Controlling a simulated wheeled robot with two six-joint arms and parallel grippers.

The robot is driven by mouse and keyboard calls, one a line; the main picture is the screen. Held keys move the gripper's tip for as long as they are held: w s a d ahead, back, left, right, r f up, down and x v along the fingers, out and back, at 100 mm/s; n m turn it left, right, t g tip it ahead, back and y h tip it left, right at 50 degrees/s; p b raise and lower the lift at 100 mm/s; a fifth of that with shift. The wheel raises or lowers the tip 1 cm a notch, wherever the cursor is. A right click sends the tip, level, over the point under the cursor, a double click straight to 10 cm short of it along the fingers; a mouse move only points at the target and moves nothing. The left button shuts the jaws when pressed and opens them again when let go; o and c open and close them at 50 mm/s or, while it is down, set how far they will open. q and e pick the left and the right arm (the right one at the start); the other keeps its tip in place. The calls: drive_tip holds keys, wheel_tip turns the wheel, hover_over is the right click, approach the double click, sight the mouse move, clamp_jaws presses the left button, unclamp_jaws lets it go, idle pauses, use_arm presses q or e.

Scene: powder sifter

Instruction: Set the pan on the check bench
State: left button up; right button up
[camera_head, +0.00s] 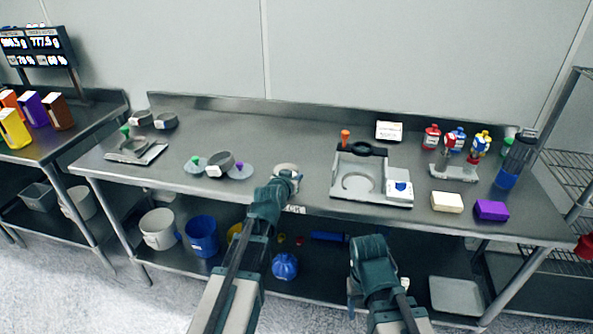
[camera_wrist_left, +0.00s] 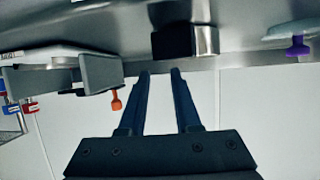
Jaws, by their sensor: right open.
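In the left wrist view, which is upside down, a black block beside a shiny metal part (camera_wrist_left: 204,40) lies just beyond the left fingertips (camera_wrist_left: 160,72). A gap shows between the fingers, with nothing held. My right gripper (camera_head: 353,293) hangs open and empty in front of the lower shelf.
The grey sifter station (camera_head: 340,190) with an orange knob (camera_head: 345,136) stands right of the vessel. Discs with green and purple knobs and a grey pan (camera_head: 219,164) lie left.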

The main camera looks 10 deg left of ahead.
use_arm(q)
drive_tip(key=p+v, duration=0.2)
drive_tip(key=v, duration=0.4)
drive_tip(key=shift+s, duration=0.35)
drive_tip(key=shift+r, duration=0.15)
drive_tip(key=s+d+f+m+g+h, duration=0.1)
drive_tip(key=s+d+f+m+g, duration=0.2)
drive_tip(key=s+d+f+g, duration=0.6)
drive_tip(key=s+d+f+g+y, duration=0.1)
drive_tip(key=s+d+f+g, duration=0.1)
drive_tip(key=s, duration=0.6)
drive_tip(key=s+d+f+g+y, duration=0.1)
drive_tip(key=s+d+f+g, duration=0.1)
drive_tip(key=s, duration=0.6)
drive_tip(key=shift+d+f+g+y, duration=0.15)
drive_tip(key=shift+d+g+y, duration=0.25)
drive_tip(key=shift+s, duration=0.15)
